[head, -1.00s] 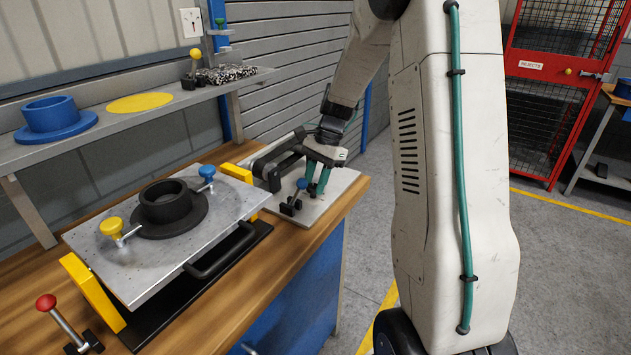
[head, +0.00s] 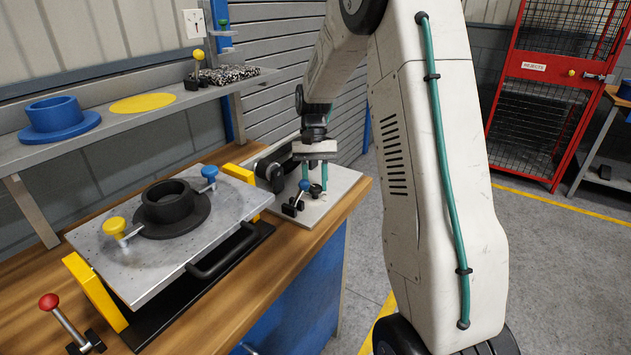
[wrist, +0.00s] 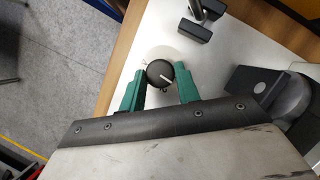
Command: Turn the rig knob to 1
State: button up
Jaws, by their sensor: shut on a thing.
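The rig knob (wrist: 160,73) is a small round black knob with a white pointer line, on a pale disc on a light plate. In the head view my gripper (head: 315,178) points straight down over the plate (head: 335,190). I cannot read any numbers around the knob.
A blue-knobbed clamp (head: 297,199) stands close left of the knob. A dark rounded part (head: 270,168) is behind it. Left on the bench are a tilted metal plate (head: 95,240) with a black flanged ring (head: 170,205) and a red-knobbed lever (head: 65,318). A shelf (head: 140,110) runs above.

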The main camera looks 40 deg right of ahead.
jog(key=shift+n+h, duration=0.3)
jog(key=shift+n, duration=0.4)
jog(key=o, duration=1)
jog(key=shift+c, duration=0.2)
jog(key=shift+w+r, duration=0.1)
jog(key=v, duration=0.7)
jog(key=shift+w+r, duration=0.15)
jog(key=shift+r, duration=0.15)
